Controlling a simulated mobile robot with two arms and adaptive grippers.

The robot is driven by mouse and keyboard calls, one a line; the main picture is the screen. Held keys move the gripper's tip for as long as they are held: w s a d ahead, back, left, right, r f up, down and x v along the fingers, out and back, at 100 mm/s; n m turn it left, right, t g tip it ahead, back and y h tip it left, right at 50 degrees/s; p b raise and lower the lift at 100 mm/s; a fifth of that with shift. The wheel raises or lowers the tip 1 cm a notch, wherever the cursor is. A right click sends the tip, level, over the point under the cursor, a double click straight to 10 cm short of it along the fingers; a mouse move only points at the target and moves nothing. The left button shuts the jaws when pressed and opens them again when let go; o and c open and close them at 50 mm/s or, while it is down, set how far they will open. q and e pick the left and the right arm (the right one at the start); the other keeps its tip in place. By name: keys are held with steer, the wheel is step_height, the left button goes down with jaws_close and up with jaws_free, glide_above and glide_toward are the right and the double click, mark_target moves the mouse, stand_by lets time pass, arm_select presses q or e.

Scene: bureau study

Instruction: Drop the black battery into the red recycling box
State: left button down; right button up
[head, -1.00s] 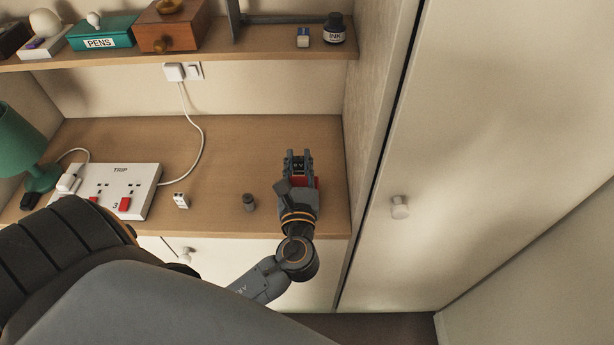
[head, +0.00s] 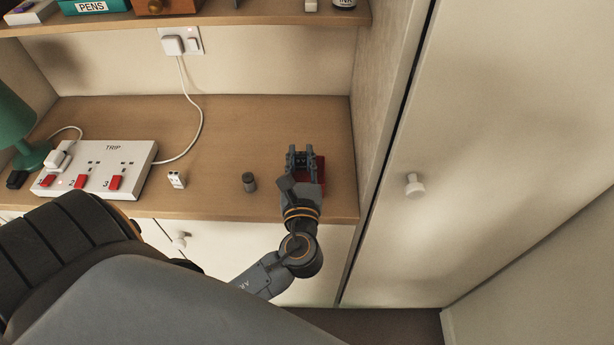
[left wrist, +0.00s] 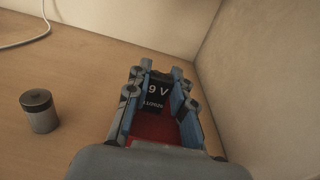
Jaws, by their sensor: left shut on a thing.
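The black battery (left wrist: 156,95), a block marked 9 V, is between the fingers of my left gripper (head: 302,157). The gripper is shut on it. In the left wrist view the fingers (left wrist: 158,92) hold it from both sides, over the red recycling box (left wrist: 148,129). In the head view the red box (head: 320,170) shows only in part, beside and behind the gripper, near the right end of the desk. Whether the battery touches the box cannot be told. My right gripper is not in view.
A white power strip (head: 126,158) and a green lamp (head: 30,154) fill the left side. A side panel (head: 372,150) rises close on the right.

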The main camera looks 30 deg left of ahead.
arm_select(q)
steer(key=c, duration=1.1)
jaws_free()
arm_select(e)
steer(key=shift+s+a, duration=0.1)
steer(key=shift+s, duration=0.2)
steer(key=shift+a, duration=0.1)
arm_select(q)
steer(key=v, duration=1.2)
